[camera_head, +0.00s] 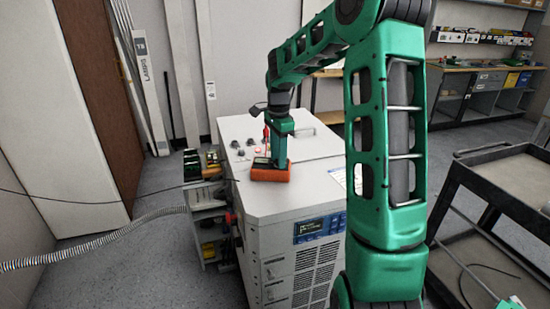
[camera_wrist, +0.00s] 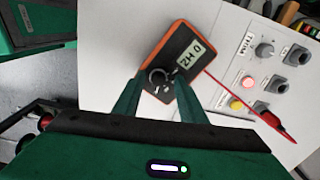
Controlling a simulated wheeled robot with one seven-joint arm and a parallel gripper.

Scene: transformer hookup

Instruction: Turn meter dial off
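The orange meter (camera_head: 270,174) lies on top of the white cabinet. In the wrist view the meter (camera_wrist: 174,62) lies face up and tilted in the picture, and its display (camera_wrist: 188,56) reads "0 HZ". Its dark round dial (camera_wrist: 158,76) is at the lower left of its face. My gripper (camera_wrist: 160,78) is open, with its two green fingers pointing at the meter and one fingertip on each side of the dial. I cannot tell whether the fingertips touch the dial. In the head view my gripper (camera_head: 278,158) is just above the meter and hides part of it.
A red probe (camera_wrist: 277,125) with a red lead crosses there. The cabinet top (camera_head: 310,190) right of the meter is mostly clear. A dark cart (camera_head: 500,180) stands at right.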

